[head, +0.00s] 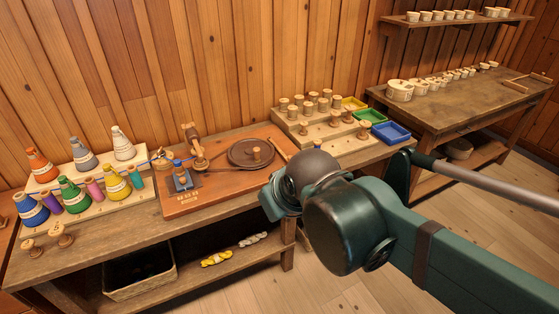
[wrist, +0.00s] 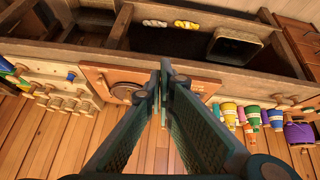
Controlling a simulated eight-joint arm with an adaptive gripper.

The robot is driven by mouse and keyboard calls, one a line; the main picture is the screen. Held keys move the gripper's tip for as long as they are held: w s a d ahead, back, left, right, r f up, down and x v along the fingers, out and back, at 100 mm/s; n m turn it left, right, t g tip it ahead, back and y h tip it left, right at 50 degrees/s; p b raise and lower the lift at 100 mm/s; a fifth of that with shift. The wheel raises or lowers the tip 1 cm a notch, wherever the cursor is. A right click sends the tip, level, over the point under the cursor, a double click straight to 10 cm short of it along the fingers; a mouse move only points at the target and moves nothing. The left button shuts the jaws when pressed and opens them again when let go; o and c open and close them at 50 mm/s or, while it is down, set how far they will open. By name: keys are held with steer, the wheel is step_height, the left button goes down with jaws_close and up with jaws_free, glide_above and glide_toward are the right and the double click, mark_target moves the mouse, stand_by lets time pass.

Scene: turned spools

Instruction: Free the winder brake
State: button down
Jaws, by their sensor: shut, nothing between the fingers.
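The winder stands on a reddish wooden board (head: 235,187) on the workbench. It has a dark round disc (head: 250,153) with a wooden knob, a turned wooden post (head: 194,140) and a dark-blue fitting (head: 181,180) at the left. I cannot tell which part is the brake. In the wrist view the board (wrist: 205,83) appears upside down, with part of the disc (wrist: 124,92) left of the fingers. My gripper (wrist: 163,72) is shut and empty, its fingertips in front of the board in that view. In the head view my arm hides the fingers.
Colored thread cones (head: 75,195) stand left of the board. A spool rack (head: 320,118) and yellow, green and blue trays (head: 390,132) are at its right. A basket (head: 140,275) and yarn skeins (head: 216,258) lie on the lower shelf. A second table (head: 450,108) holds several pots.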

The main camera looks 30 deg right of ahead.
steer(key=w+d+n+g+h+p, duration=0.25)
steer(key=w+n, duration=0.25)
steer(key=w, duration=0.5)
steer(key=w+d+n+g+h+p, duration=0.15)
steer(key=w+d+n, duration=0.3)
steer(key=w, duration=0.55)
steer(key=w+d+f+n+h+p, duration=0.1)
steer(key=w+f+n+h, duration=0.1)
steer(key=w+f+n, duration=0.2)
steer(key=w+d+f+n+g+h+p, duration=0.1)
steer(key=w+f+n, duration=0.4)
steer(key=w, duration=0.6)
steer(key=shift+d+f+h, duration=0.4)
steer(key=shift+f+h, duration=0.1)
steer(key=shift+f, duration=0.35)
steer(key=shift+w+d+f, duration=0.1)
steer(key=shift+d+f, duration=0.05)
